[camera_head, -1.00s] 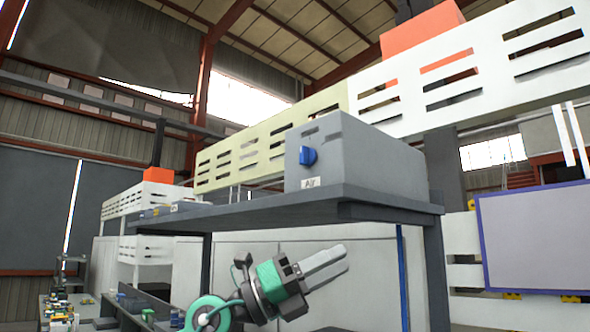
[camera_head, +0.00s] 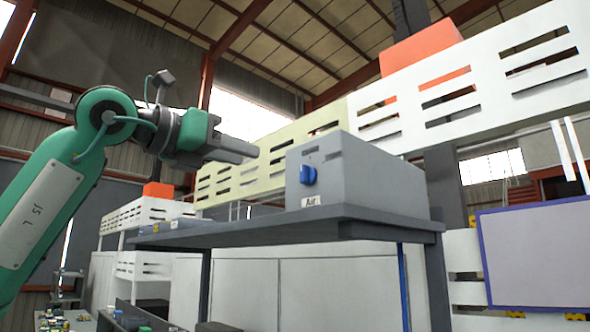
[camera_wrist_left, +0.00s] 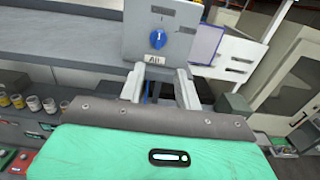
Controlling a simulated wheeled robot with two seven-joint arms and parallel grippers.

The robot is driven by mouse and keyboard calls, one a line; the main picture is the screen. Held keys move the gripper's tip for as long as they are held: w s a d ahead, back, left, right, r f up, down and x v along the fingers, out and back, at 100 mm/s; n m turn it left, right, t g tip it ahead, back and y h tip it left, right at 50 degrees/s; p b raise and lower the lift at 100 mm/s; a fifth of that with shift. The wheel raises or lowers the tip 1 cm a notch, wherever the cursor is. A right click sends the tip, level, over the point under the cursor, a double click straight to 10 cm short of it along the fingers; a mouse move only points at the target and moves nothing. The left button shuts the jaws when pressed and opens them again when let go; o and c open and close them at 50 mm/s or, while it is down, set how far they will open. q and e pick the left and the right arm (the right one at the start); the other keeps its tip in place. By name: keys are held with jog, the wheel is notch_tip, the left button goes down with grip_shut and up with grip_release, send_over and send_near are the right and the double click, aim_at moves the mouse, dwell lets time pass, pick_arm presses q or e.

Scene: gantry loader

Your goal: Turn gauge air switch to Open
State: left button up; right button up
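The gauge air switch is a blue knob (camera_head: 308,175) on the front face of a grey box (camera_head: 370,178), above a white "Air" label (camera_head: 311,201). The knob also shows in the left wrist view (camera_wrist_left: 158,39), with a white mark on it that looks near vertical. My left gripper (camera_head: 250,150) is raised to the left of the box, apart from the knob. In the left wrist view its two fingers (camera_wrist_left: 160,76) are spread with nothing between them, below the knob and label. My right gripper is not in view.
The box stands on a dark grey shelf (camera_head: 290,225) whose front edge lies below the knob. Small jars (camera_wrist_left: 33,102) show at the left in the left wrist view. A slotted white beam (camera_head: 470,85) runs behind the box. The space before the knob looks clear.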

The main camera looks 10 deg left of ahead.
aim_at(301, 172)
pick_arm(q)
jog(key=p+x, duration=0.3)
jog(key=x, duration=0.3)
jog(key=p+x, duration=0.3)
jog(key=x, duration=0.3)
jog(key=shift+w+r, duration=0.25)
jog(key=shift+w+d+f+p, duration=0.2)
jog(key=shift+w+d+p, duration=0.2)
jog(key=shift+w+p, duration=0.15)
jog(key=shift+c, duration=0.2)
grip_shut()
